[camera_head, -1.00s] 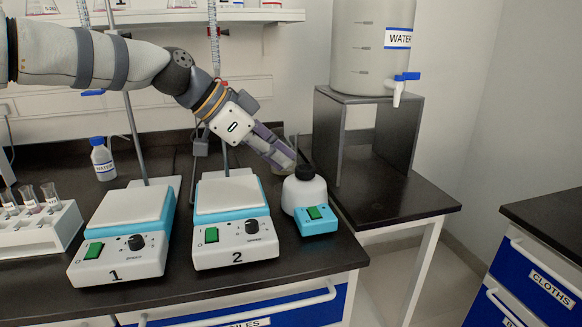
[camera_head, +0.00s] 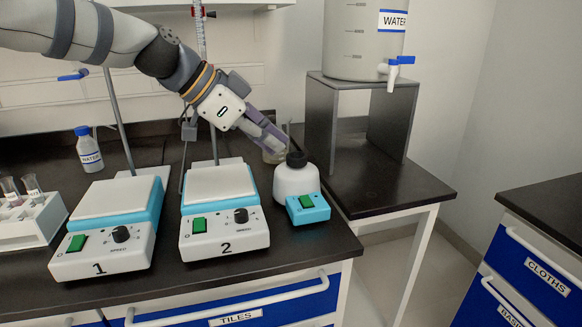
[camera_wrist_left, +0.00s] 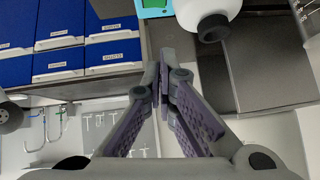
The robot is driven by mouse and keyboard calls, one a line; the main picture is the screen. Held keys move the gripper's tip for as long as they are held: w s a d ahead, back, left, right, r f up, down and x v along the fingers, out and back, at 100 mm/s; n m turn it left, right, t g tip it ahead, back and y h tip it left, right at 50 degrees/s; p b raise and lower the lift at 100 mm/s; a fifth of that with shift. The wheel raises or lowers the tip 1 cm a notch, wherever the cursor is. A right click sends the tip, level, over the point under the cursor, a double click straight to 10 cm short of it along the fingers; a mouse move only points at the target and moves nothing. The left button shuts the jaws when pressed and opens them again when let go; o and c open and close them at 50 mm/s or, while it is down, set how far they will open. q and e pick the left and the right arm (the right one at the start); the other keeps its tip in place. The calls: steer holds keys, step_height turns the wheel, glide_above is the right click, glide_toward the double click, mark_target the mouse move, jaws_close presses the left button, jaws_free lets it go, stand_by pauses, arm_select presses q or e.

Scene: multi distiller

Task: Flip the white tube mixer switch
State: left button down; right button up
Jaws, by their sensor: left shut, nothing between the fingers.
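The white tube mixer (camera_head: 293,187) stands upright near the right end of the black bench. It has a black top and a light blue front block with a green switch (camera_head: 306,202). My left gripper (camera_head: 283,147) is shut and empty, just behind and to the left of the mixer's black top; I cannot tell if they touch. The switch is not clear there. My right gripper is not in view.
Two hotplate stirrers, number 2 (camera_head: 222,232) and number 1 (camera_head: 103,250), stand left of the mixer with metal rods behind them. A metal stand (camera_head: 362,95) with a water tank (camera_head: 362,40) is at the back right.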

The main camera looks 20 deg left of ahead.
arm_select(q)
steer(key=b, duration=0.1)
glide_above(302, 199)
steer(key=f, duration=0.7)
steer(key=shift+s+d, duration=0.2)
steer(key=shift+s, duration=0.05)
step_height(302, 199, down, 2)
steer(key=shift+w+f, duration=0.1)
steer(key=shift+f, duration=0.1)
steer(key=shift+a+f, duration=0.1)
steer(key=shift+f, duration=0.5)
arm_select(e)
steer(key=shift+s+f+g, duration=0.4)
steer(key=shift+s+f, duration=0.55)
arm_select(q)
steer(key=shift+w, duration=0.1)
